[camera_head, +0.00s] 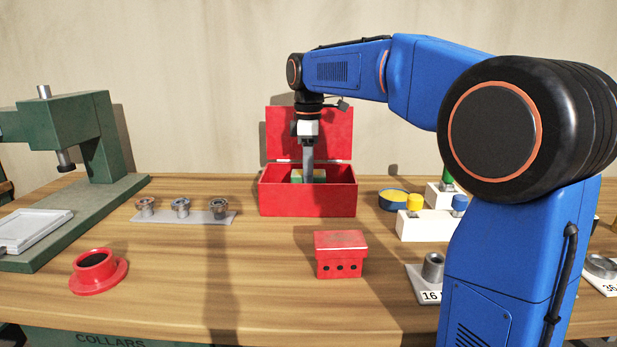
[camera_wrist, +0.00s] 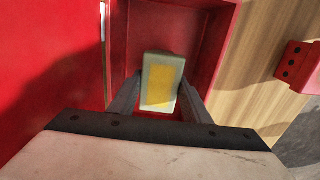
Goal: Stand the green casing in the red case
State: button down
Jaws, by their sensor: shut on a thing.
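The red case (camera_head: 305,201) stands open on the bench, its lid (camera_head: 335,132) tipped up at the back. My gripper (camera_head: 308,178) reaches straight down into it. In the wrist view, my gripper (camera_wrist: 158,105) is shut on the green casing (camera_wrist: 147,70), a pale green block with a yellow face, with one finger on each side. The casing also shows just above the case's front wall (camera_head: 296,175). It is inside the walls of the red case (camera_wrist: 196,42). The front wall hides its lower end in the head view, so I cannot tell whether it touches the floor.
A small red box (camera_head: 341,256) stands in front of the case. A grey strip with several metal collars (camera_head: 181,209) lies to the left, near a green press (camera_head: 88,140) and a red flanged ring (camera_head: 97,270). White blocks with coloured caps (camera_head: 428,227) stand to the right.

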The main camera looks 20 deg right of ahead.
jog(key=shift+f, duration=0.35)
jog(key=shift+f, duration=0.1)
jog(key=c, duration=1)
grip_release()
notch_tip(320, 180, up, 12)
jog(key=shift+r, duration=0.1)
